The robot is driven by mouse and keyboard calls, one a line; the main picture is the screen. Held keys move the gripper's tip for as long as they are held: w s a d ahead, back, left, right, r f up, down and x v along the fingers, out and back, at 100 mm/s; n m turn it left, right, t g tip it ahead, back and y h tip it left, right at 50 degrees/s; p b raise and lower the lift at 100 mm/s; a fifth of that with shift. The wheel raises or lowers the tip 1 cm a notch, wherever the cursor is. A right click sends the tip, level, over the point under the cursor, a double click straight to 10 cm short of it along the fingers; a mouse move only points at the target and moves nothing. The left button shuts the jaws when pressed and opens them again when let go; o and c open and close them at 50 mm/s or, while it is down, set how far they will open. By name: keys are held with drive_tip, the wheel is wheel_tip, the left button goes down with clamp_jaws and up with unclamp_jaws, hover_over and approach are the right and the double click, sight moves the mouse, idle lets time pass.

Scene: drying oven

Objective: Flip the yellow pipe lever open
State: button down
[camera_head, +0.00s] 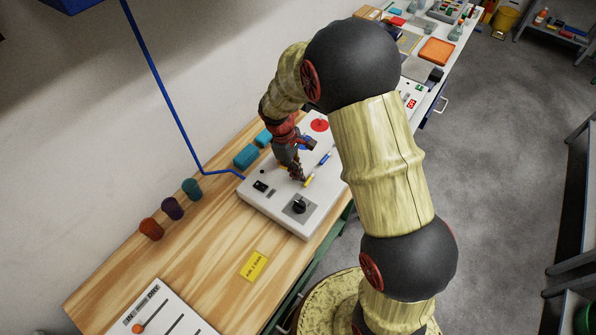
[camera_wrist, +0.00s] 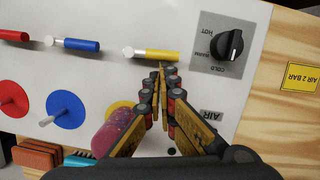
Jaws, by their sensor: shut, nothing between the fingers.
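The yellow pipe lever (camera_wrist: 158,55) lies level across the white panel in the wrist view, with a pale pivot end at its left. In the head view its yellow handle (camera_head: 309,181) shows just right of my gripper (camera_head: 300,180). My gripper (camera_wrist: 167,70) is shut and empty. Its fingertips are right at the lower edge of the yellow handle, towards the handle's right end. I cannot tell whether they touch it. A yellow disc (camera_wrist: 118,107) below the lever is partly hidden by my gripper.
A blue lever (camera_wrist: 80,44) and a red lever (camera_wrist: 14,35) lie left of the yellow one, with blue (camera_wrist: 66,110) and red (camera_wrist: 12,98) discs below. A black knob (camera_wrist: 231,44) is to the right. Teal blocks (camera_head: 246,155) stand behind the panel.

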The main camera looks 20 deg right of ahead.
sight(306, 184)
drive_tip(key=s+n+p, duration=0.1)
drive_tip(key=n, duration=0.1)
drive_tip(key=s+n+p, duration=0.1)
drive_tip(key=n+p, duration=0.1)
drive_tip(key=shift+s+d+r+t+h, duration=0.2)
drive_tip(key=shift+t+h, duration=0.1)
drive_tip(key=shift+t, duration=0.1)
drive_tip(key=n+p, duration=0.1)
drive_tip(key=n, duration=0.1)
drive_tip(key=s+d+n+t+p, duration=0.1)
drive_tip(key=n, duration=0.1)
drive_tip(key=shift+s, duration=0.2)
drive_tip(key=n+p, duration=0.1)
drive_tip(key=s+d+n+p, duration=0.1)
drive_tip(key=n, duration=0.1)
drive_tip(key=shift+d+f+n+t, duration=0.1)
drive_tip(key=shift+d+n+t, duration=0.05)
drive_tip(key=shift+n+t, duration=0.2)
drive_tip(key=n, duration=0.1)
drive_tip(key=d+n+p, duration=0.1)
drive_tip(key=n, duration=0.1)
drive_tip(key=shift+s+d+t, duration=0.1)
drive_tip(key=shift+s+t, duration=0.15)
drive_tip(key=shift+t, duration=0.1)
drive_tip(key=shift+d, duration=0.2)
drive_tip(key=shift+d+f+p, duration=0.1)
drive_tip(key=shift+d+p, duration=0.1)
drive_tip(key=shift+p, duration=0.1)
drive_tip(key=shift+a, duration=0.1)
